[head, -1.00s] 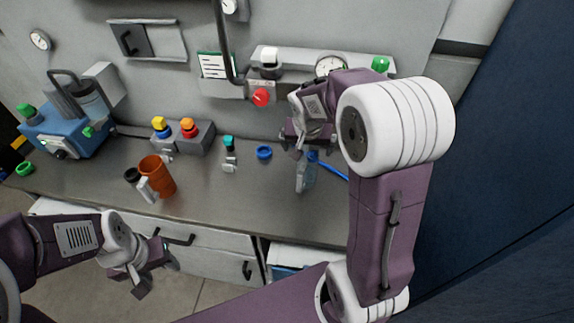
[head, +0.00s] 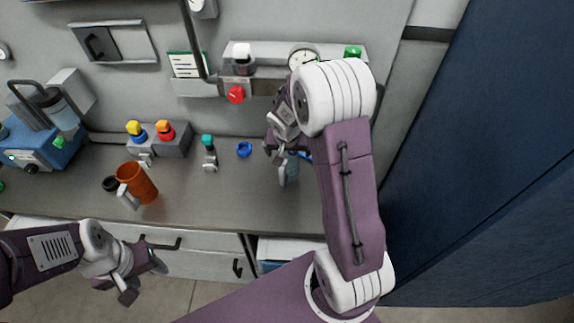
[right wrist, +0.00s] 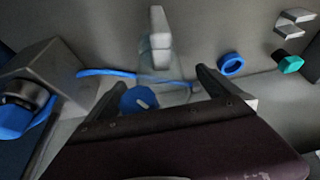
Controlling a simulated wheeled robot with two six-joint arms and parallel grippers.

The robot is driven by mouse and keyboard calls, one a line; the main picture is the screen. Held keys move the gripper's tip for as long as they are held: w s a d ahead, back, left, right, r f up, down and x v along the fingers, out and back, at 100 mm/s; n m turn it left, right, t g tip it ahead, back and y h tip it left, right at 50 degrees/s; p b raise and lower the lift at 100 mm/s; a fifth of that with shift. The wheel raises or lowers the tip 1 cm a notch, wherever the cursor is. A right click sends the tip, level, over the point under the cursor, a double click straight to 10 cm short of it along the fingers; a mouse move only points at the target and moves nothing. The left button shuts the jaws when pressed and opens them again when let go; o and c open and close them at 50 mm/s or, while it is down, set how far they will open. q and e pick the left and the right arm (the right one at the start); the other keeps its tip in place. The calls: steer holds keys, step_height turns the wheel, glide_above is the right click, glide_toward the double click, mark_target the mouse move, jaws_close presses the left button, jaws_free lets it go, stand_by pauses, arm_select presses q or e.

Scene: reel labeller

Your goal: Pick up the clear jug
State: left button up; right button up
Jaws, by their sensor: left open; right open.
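The clear jug (head: 292,168) stands on the grey counter, with its pale handle facing the front. My right gripper (head: 279,153) is open just above and behind it, partly covering its top. In the right wrist view the see-through jug (right wrist: 160,68) and its handle (right wrist: 158,35) show ahead, between and beyond the open fingers (right wrist: 155,88). A blue round part (right wrist: 138,100) lies between the fingers, partly hidden by the gripper. I cannot tell whether the fingers touch the jug. My left gripper (head: 143,282) is open and empty in front of the counter.
A blue ring (head: 244,149) and a teal-topped part (head: 208,142) lie left of the jug. An orange mug (head: 138,183) stands further left, near a grey block with coloured knobs (head: 172,138). A dark blue panel (head: 480,170) rises at right.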

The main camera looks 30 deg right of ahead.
steer(key=c, duration=2.1)
steer(key=shift+r, duration=0.1)
steer(key=shift+c, duration=0.3)
steer(key=shift+r, duration=0.1)
